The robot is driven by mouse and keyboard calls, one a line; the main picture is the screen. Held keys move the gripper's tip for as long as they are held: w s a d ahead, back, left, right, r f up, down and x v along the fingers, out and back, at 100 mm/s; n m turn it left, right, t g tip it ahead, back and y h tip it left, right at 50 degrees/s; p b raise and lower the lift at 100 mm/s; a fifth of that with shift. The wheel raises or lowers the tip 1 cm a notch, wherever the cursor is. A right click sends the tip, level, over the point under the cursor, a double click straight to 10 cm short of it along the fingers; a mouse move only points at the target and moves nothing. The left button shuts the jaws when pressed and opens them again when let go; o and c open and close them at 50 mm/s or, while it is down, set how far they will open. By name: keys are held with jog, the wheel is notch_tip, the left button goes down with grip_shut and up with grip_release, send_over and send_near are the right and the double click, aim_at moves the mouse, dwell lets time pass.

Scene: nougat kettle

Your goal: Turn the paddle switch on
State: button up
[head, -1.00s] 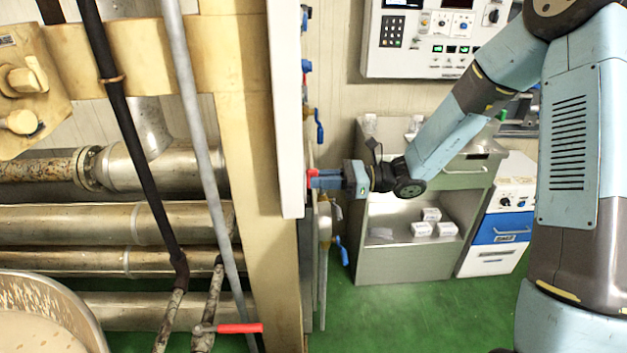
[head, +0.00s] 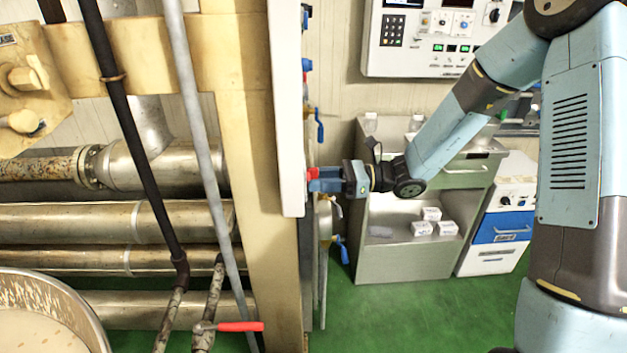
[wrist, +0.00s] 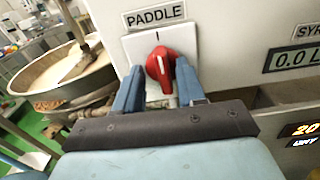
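The paddle switch (wrist: 160,67) is a red rotary knob on a white plate under a "PADDLE" label (wrist: 156,15). Its grip stands close to upright in the wrist view, leaning slightly. In the head view only a bit of its red (head: 312,173) shows at the edge of the white panel. My gripper (wrist: 158,78) has one blue finger on each side of the knob. A gap shows on the left; the right finger is very near the knob, and I cannot tell if it touches. My gripper also shows in the head view (head: 318,180), at the panel's face.
The white panel (head: 291,110) is seen edge-on, with blue-handled valves beside it. A kettle (wrist: 70,72) stands left in the wrist view. Right of the switch is a "0.0 L" display (wrist: 297,58). A steel cabinet (head: 400,262) stands behind my arm over green floor.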

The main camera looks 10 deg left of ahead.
jog(key=v, duration=1.3)
jog(key=shift+d, duration=0.4)
jog(key=s+d+r+n+t+h, duration=0.5)
jog(key=s+d+r+n+h, duration=0.2)
jog(key=s+d, duration=0.3)
jog(key=s+d+r+n+t+h, duration=0.5)
jog(key=s+d+r+n+h, duration=0.3)
jog(key=s+d+r+h, duration=0.1)
jog(key=shift+s+d+h, duration=0.65)
jog(key=shift+s+h, duration=0.05)
jog(key=shift+s, duration=0.25)
